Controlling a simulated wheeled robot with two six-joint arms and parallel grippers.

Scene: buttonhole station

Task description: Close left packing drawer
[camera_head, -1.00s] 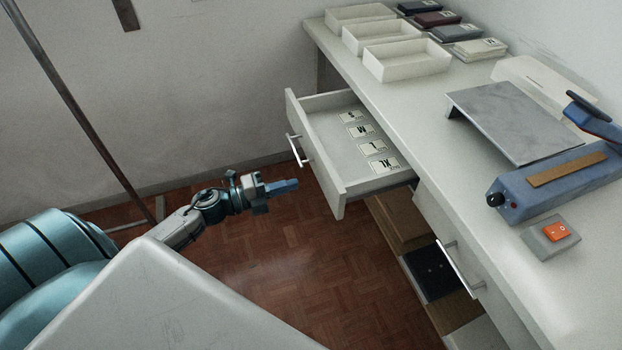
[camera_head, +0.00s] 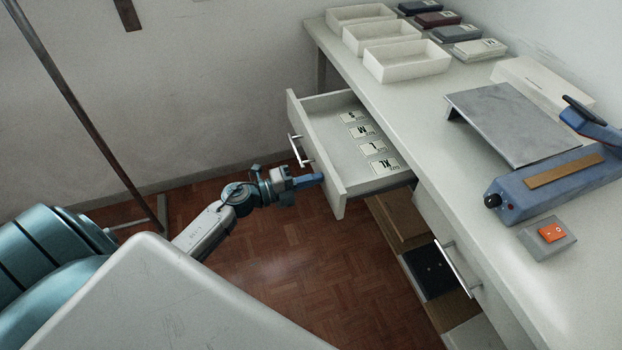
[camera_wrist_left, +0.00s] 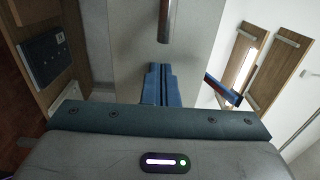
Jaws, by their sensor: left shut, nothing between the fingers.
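The left packing drawer (camera_head: 328,180) is pulled out from the white bench, with size cards (camera_head: 370,148) lying in it. Its front carries a metal handle (camera_head: 298,150). My left gripper (camera_head: 318,179) is shut and empty, with its blue fingertips at the near end of the drawer front. I cannot tell whether they touch it. In the left wrist view the shut blue fingers (camera_wrist_left: 161,86) point at the pale drawer front (camera_wrist_left: 195,50), and the handle (camera_wrist_left: 165,22) is just beyond them. My right gripper is not in view.
The bench top (camera_head: 400,110) holds white trays (camera_head: 405,62), a grey metal plate (camera_head: 512,122) and a blue sealer (camera_head: 555,185). A second drawer with a handle (camera_head: 458,268) is shut. Boxes (camera_head: 430,268) sit below the bench.

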